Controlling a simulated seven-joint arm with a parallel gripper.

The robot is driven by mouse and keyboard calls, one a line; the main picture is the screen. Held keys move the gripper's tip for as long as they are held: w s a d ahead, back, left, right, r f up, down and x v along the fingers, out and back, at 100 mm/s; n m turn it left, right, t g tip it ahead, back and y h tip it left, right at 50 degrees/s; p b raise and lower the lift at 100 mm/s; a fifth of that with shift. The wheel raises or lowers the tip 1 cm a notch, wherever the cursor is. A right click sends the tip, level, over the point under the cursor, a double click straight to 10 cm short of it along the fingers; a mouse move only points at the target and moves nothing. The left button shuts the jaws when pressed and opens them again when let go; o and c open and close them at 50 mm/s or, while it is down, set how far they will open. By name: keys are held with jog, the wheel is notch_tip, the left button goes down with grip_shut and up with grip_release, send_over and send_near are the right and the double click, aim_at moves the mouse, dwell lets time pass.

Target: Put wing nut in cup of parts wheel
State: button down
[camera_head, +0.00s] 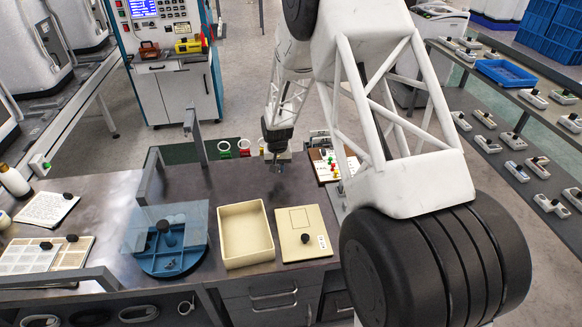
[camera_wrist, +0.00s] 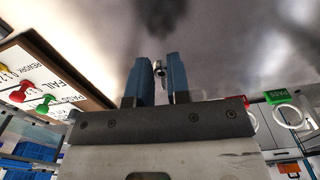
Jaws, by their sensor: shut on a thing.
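The parts wheel (camera_head: 176,262) is a blue round unit at the front left of the bench. A clear sheet with a black knob (camera_head: 165,227) covers part of it, and its cups are hard to make out. My gripper (camera_head: 278,165) is above the back of the bench, behind and to the right of the wheel. In the wrist view its two blue fingers (camera_wrist: 158,78) are shut on a small shiny metal piece, the wing nut (camera_wrist: 159,69). The nut is too small to make out in the head view.
An open beige tray (camera_head: 222,240) stands right of the wheel, with a beige lidded box (camera_head: 306,245) beside it. A grey post (camera_head: 195,137) rises behind the wheel. A board with coloured pegs (camera_head: 326,172) is at the back right. The bench between gripper and tray is clear.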

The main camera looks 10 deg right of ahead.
jog(key=shift+m, duration=0.9)
jog(key=s+a+r, duration=0.1)
jog(key=a, duration=0.3)
jog(key=s+a+r, duration=0.1)
jog(key=s+a, duration=0.1)
jog(key=a, duration=0.3)
jog(key=s+a+r, duration=0.1)
jog(key=s+a, duration=0.1)
jog(key=a, duration=0.2)
jog(key=shift+s+a+r, duration=0.1)
jog(key=shift+a+r, duration=0.1)
jog(key=shift+a, duration=0.05)
jog(key=s+a+r+m, duration=0.25)
jog(key=s+a, duration=0.45)
jog(key=a, duration=0.4)
jog(key=m, duration=0.3)
send_near(170, 265)
jog(key=a+r, duration=0.2)
jog(key=a, duration=0.2)
jog(key=shift+w+d+r, duration=0.15)
jog(key=shift+w+d, duration=0.05)
jog(key=shift+f, duration=4.55)
